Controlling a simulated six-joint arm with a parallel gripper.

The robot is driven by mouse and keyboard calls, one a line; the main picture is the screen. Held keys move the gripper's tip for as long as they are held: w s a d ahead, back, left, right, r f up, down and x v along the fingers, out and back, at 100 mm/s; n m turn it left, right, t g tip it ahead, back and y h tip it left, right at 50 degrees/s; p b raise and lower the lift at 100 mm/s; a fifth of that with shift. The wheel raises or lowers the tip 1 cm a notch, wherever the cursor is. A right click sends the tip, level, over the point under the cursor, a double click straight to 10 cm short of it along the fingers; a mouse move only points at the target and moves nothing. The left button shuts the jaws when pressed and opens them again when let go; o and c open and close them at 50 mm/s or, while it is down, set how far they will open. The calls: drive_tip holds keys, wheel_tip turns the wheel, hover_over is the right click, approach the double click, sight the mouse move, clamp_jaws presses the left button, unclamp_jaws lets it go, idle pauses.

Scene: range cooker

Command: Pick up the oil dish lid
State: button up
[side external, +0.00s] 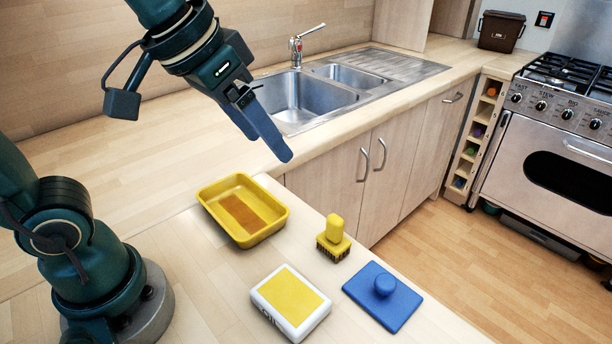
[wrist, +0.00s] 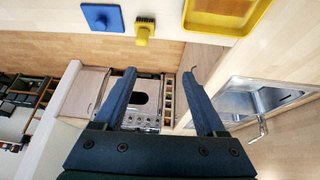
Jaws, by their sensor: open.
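The oil dish lid (side external: 405,305) appears to be the flat blue rectangular plate with a round blue knob (side external: 385,284). It lies on the light wooden counter at the front right, knob up. It also shows at the top of the wrist view (wrist: 92,20). My gripper (side external: 272,142) is open and empty, high above the counter by the sink, well to the left of the lid and above it. In the wrist view its two blue fingers (wrist: 160,75) are spread apart with nothing between them.
A white dish (side external: 300,318) with a yellow top stands left of the lid. A yellow-handled brush (side external: 334,233) stands behind it. A yellow tray (side external: 212,209) with a brown bottom sits farther left. The counter's edge is close to the lid. A sink (side external: 285,99) lies behind.

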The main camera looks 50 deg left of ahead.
drive_tip(key=w+d+f+m+g, duration=0.1)
drive_tip(key=w+d, duration=0.4)
drive_tip(key=w, duration=0.1)
drive_tip(key=m+g, duration=0.3)
hover_over(386, 282)
drive_tip(key=f, duration=1.3)
drive_tip(key=shift+s+a+f, duration=0.1)
drive_tip(key=shift+s+a, duration=0.15)
drive_tip(key=shift+s, duration=0.05)
drive_tip(key=shift+d+f, duration=0.1)
drive_tip(key=shift+f, duration=0.25)
drive_tip(key=shift+w+d+f, duration=0.1)
drive_tip(key=shift+w+f, duration=0.05)
drive_tip(key=shift+f, duration=0.9)
drive_tip(key=shift+w+f, duration=0.1)
drive_tip(key=shift+f, duration=0.95)
clamp_jaws()
